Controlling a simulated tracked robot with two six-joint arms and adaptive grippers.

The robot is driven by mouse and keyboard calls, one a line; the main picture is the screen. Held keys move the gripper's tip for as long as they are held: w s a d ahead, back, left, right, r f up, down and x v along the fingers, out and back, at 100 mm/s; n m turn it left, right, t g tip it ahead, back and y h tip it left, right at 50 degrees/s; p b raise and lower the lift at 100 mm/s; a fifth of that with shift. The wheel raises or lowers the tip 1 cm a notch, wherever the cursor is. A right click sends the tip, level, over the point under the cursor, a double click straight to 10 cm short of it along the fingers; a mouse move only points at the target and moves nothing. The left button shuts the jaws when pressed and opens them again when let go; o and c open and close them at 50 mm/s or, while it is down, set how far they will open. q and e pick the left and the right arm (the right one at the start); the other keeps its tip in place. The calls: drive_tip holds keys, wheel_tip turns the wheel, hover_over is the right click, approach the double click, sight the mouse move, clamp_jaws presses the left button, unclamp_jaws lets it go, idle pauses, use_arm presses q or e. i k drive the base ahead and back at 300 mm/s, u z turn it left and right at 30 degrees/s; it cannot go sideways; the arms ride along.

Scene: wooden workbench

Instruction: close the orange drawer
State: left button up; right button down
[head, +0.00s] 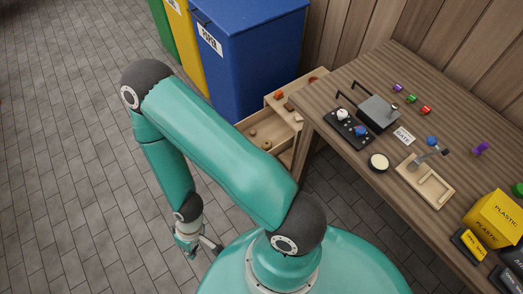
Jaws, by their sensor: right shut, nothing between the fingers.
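Light wooden drawers (243,127) stand pulled out below the left end of the workbench, with small objects inside. Their fronts are largely hidden by my arm, and I cannot tell which one is the orange drawer. My right gripper (190,250) hangs low over the paved floor at the lower left, well apart from the drawers. It is shut and empty. My left gripper is not in view.
A blue bin (255,60) stands close behind the drawers, with yellow (180,35) and green bins beside it. The workbench (345,180) carries a metal box, a wooden tray (440,190) and yellow boxes (495,220). The floor at left is clear.

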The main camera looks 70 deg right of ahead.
sight(269, 125)
drive_tip(key=z, duration=0.9)
drive_tip(key=i, duration=0.95)
drive_tip(key=z, duration=0.4)
drive_tip(key=k, duration=0.8)
drive_tip(key=z, duration=0.2)
drive_tip(key=i, duration=0.85)
drive_tip(key=u, duration=0.1)
